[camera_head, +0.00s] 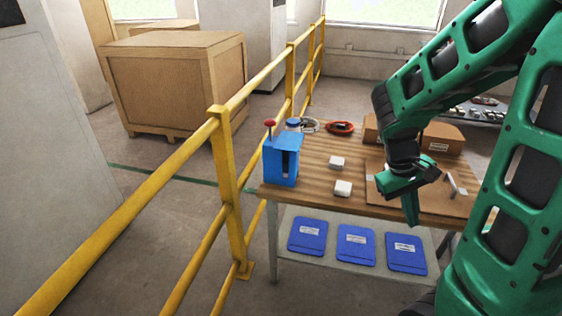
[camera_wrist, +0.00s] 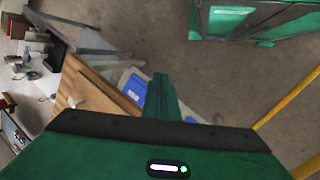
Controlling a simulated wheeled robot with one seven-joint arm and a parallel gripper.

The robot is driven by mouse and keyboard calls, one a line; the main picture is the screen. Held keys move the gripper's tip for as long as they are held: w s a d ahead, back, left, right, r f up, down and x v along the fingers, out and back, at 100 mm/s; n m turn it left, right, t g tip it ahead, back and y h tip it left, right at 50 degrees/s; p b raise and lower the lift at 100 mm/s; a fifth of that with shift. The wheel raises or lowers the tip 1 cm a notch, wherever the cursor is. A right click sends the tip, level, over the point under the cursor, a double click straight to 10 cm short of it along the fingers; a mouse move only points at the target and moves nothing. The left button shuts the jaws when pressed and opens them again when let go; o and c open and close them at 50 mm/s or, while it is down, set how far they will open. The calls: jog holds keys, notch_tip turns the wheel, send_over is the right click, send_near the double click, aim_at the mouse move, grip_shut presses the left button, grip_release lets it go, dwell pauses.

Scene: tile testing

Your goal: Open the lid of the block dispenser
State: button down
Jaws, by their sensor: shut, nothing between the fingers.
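The block dispenser (camera_head: 281,161) looks to be the blue box at the left end of the wooden table (camera_head: 315,196). It has a dark slot in its front and a red knob (camera_head: 269,123) standing at its top left. Whether its lid is open or closed is too small to tell. My gripper (camera_head: 411,214) points down over the right part of the table's front edge, well to the right of the dispenser and apart from it. Its fingers are shut and empty; they also show in the wrist view (camera_wrist: 160,88), where the dispenser is not seen.
Coiled cables (camera_head: 340,128) and cardboard boxes (camera_head: 442,138) are behind. A yellow railing (camera_head: 232,200) runs close along the table's left.

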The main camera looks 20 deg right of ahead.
jog(key=w+a+f+n+t+h, duration=0.3)
jog(key=w+n+h, duration=0.2)
jog(key=w+n, duration=0.3)
jog(key=w+a+f+n+t+h, duration=0.35)
jog(key=w+n+h, duration=0.2)
jog(key=w, duration=0.55)
jog(key=w+a+f+n+t+y, duration=0.15)
jog(key=w+a+n+t, duration=0.25)
jog(key=a+n+t, duration=0.45)
jog(key=w+a+f+n+t+y, duration=0.1)
jog(key=w+a+n+t+y, duration=0.2)
jog(key=a+n+t, duration=0.8)
jog(key=w+d+r+m+g, duration=0.1)
jog(key=w+r+g, duration=0.4)
jog(key=w, duration=0.4)
jog(key=shift+d+r+m, duration=0.3)
jog(key=shift+r, duration=0.3)
jog(key=shift+s+a+r, duration=0.1)
jog(key=shift+a+r, duration=0.05)
jog(key=shift+a, duration=0.05)
